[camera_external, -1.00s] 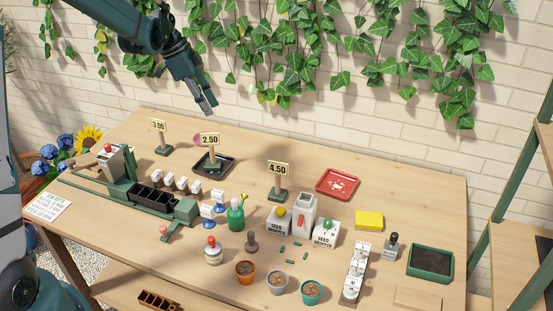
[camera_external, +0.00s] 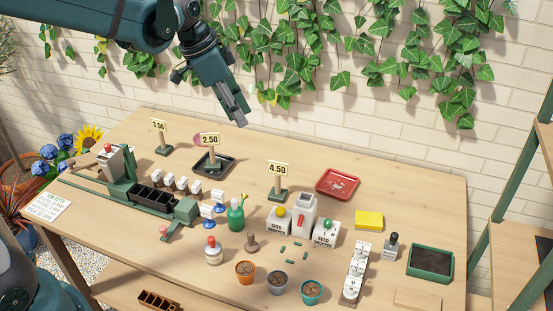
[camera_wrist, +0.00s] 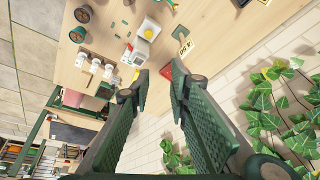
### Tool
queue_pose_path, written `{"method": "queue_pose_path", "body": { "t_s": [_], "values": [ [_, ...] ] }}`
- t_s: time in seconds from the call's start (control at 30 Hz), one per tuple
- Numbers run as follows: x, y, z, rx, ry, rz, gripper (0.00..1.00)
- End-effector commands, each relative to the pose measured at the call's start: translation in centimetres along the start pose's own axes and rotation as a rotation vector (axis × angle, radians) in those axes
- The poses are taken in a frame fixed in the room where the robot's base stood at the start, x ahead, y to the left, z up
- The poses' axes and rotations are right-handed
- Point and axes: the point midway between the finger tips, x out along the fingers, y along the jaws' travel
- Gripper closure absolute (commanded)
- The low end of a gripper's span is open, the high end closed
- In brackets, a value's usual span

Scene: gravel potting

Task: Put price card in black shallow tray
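Several price cards stand on wooden posts with green bases on the table. The 3.00 card (camera_external: 158,125) is at the back left, the 2.50 card (camera_external: 209,139) stands in the black shallow tray (camera_external: 229,172), and the 4.50 card (camera_external: 278,168) stands on bare table right of the tray. My gripper (camera_external: 238,118) hangs in the air behind and between the 2.50 and 4.50 cards, empty. In the wrist view my gripper (camera_wrist: 158,80) shows a gap between its fingers; the 4.50 card (camera_wrist: 187,47) lies beyond the fingertips. The black tray is not clear there.
A red tray (camera_external: 352,191) and a yellow block (camera_external: 369,219) lie right of the 4.50 card. White seed boxes (camera_external: 278,222) stand just in front of it. The back of the table is mostly clear.

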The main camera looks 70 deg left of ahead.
Motion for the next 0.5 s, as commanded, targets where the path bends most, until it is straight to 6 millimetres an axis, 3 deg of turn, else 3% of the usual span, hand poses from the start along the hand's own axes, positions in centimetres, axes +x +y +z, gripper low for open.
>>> {"method": "queue_pose_path", "body": {
  "t_s": [0.1, 0.5],
  "values": [
    [-1.1, 3.3, -0.1, -0.01, 0.009, -0.01, 0.81],
    [-3.9, 12.7, 0.7, -0.059, 0.056, -0.042, 0.81]
  ]
}}
